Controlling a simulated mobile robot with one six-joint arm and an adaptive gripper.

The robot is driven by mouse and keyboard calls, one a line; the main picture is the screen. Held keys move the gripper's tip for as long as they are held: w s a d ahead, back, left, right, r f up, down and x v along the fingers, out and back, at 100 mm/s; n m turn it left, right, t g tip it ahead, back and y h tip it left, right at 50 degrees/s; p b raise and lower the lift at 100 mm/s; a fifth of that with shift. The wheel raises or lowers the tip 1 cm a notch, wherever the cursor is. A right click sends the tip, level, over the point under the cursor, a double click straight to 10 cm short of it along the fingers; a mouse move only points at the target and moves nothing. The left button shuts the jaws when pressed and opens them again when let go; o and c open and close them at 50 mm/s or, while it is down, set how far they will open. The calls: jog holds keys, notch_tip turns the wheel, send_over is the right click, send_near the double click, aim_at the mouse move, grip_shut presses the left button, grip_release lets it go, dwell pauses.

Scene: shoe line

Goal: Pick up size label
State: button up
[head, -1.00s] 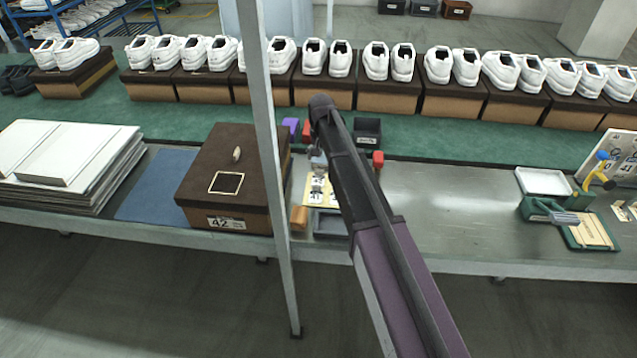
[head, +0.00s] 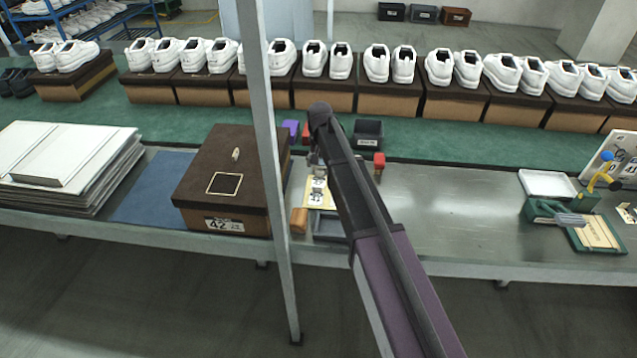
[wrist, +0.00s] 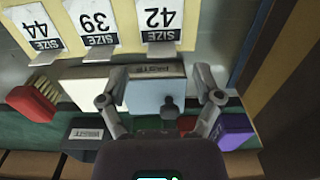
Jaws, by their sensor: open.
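Size labels lie face up in a row in the wrist view, upside down there: size 44 (wrist: 37,25), size 39 (wrist: 92,22) and size 42 (wrist: 160,20). In the head view the labels (head: 318,186) show small on a pale yellow sheet, partly behind my arm. My gripper (wrist: 158,88) is open in the wrist view, its fingers apart above a white and pale blue block (wrist: 150,96). The size 42 label is just beyond the fingers, not between them. In the head view my arm mostly hides the gripper.
A brown shoe box (head: 228,160) marked 42 stands left of the labels, behind a grey post (head: 268,150). A red brush (wrist: 35,98), a purple block (wrist: 232,131) and a dark bin (wrist: 88,133) are near. The bench to the right (head: 450,200) has clear room.

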aim_at(319, 177)
jog(key=shift+a+f+b, duration=0.1)
jog(key=shift+f+b, duration=1.5)
jog(key=shift+f, duration=0.3)
jog(key=c, duration=0.8)
